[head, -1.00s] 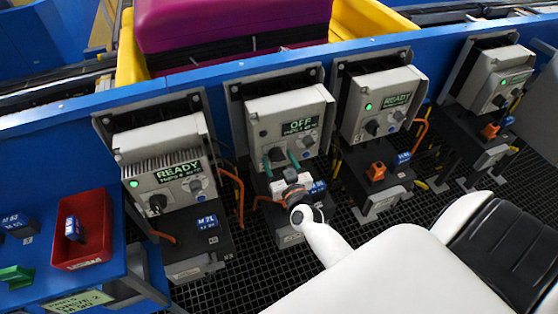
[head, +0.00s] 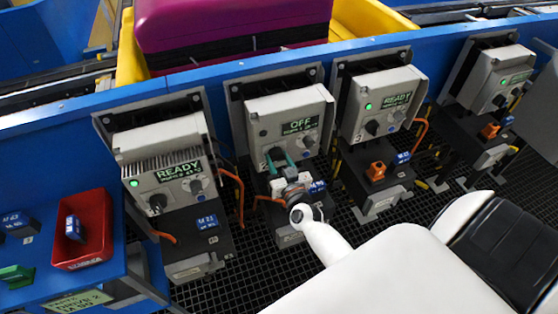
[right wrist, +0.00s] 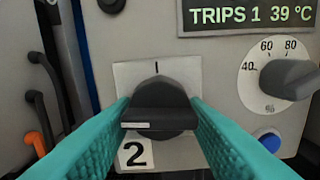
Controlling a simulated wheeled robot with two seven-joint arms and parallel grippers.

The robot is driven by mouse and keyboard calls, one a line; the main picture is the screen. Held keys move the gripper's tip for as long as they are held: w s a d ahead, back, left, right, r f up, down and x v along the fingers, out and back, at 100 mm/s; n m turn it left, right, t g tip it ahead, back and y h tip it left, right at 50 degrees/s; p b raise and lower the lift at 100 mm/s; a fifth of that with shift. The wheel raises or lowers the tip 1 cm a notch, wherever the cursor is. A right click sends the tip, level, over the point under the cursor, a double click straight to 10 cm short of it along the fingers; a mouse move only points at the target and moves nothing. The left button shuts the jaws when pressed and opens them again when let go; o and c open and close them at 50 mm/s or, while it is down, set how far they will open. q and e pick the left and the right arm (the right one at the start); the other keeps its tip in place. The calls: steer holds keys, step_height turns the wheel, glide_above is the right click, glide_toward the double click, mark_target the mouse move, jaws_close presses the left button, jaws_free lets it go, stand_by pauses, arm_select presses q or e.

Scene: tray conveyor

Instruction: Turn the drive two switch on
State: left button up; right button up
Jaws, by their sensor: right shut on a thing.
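In the head view the fingers partly hide the switch. My left gripper is out of view.
A percent dial (right wrist: 290,78) and blue button (right wrist: 269,138) lie right of the switch. Neighbouring drive units (head: 160,145) and (head: 385,85) both read READY, with green lamps. A red bin (head: 95,240) stands on the blue table at left. Orange cables hang between units.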

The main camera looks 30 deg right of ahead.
steer(key=shift+a+m+b, duration=0.15)
steer(key=shift+m+b, duration=0.7)
steer(key=shift+m, duration=7.65)
steer(key=o, duration=1)
steer(key=b+v, duration=0.2)
steer(key=v, duration=1)
steer(key=shift+r, duration=0.1)
